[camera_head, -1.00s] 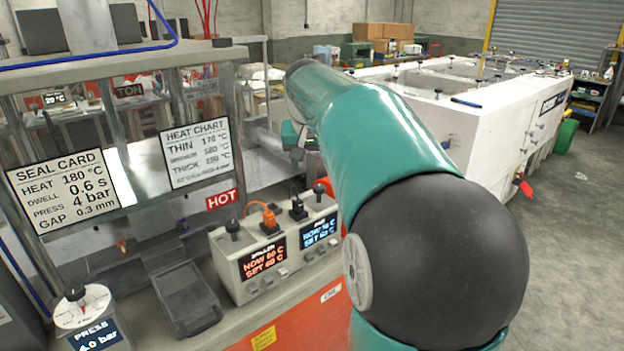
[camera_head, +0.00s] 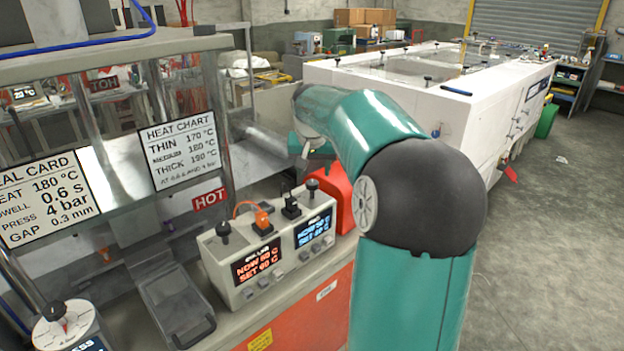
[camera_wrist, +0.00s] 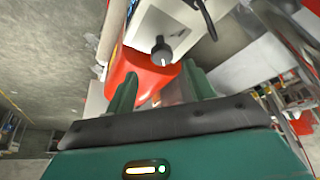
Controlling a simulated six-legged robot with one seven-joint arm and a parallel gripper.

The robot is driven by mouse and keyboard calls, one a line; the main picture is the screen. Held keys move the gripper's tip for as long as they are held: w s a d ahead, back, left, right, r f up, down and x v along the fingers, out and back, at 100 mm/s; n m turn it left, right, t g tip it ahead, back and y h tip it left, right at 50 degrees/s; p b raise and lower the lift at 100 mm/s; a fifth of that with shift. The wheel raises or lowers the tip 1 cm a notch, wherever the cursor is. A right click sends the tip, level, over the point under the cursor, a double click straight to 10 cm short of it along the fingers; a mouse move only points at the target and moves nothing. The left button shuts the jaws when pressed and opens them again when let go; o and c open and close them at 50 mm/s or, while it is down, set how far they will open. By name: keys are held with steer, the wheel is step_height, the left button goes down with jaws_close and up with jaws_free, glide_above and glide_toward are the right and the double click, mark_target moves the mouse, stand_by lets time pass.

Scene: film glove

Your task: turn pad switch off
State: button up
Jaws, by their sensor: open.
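A pale control box (camera_head: 268,254) stands on the bench, with a red-lit display (camera_head: 257,262) on the left and a blue-lit display (camera_head: 314,228) on the right. An orange switch (camera_head: 262,218) and a black switch (camera_head: 291,207) stand on its top, between a left black knob (camera_head: 222,231) and a right black knob (camera_head: 312,186). Small labels are hard to read; I cannot tell which switch is the pad's. In the wrist view, my gripper (camera_wrist: 160,78) is open and empty, near a round knob (camera_wrist: 161,52) on a pale box, apparently the control box.
A red rounded object (camera_head: 341,197) is right of the box and also shows between my fingers (camera_wrist: 148,76). A clear-sided machine with a heat chart (camera_head: 181,150) and HOT sign (camera_head: 209,199) stands behind left. A grey tray (camera_head: 177,303) lies left.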

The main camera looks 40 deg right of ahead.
mark_target(312, 182)
steer(key=x, duration=0.3)
steer(key=shift+w+f, duration=0.25)
steer(key=shift+f, duration=0.05)
steer(key=shift+d+f, duration=0.15)
steer(key=shift+f, duration=0.25)
steer(key=shift+w+d+f, duration=0.1)
steer(key=shift+w+f, duration=0.25)
steer(key=shift+f, duration=0.15)
steer(key=shift+s+r, duration=0.1)
steer(key=shift+s, duration=0.05)
steer(key=shift+c, duration=0.2)
steer(key=c, duration=0.9)
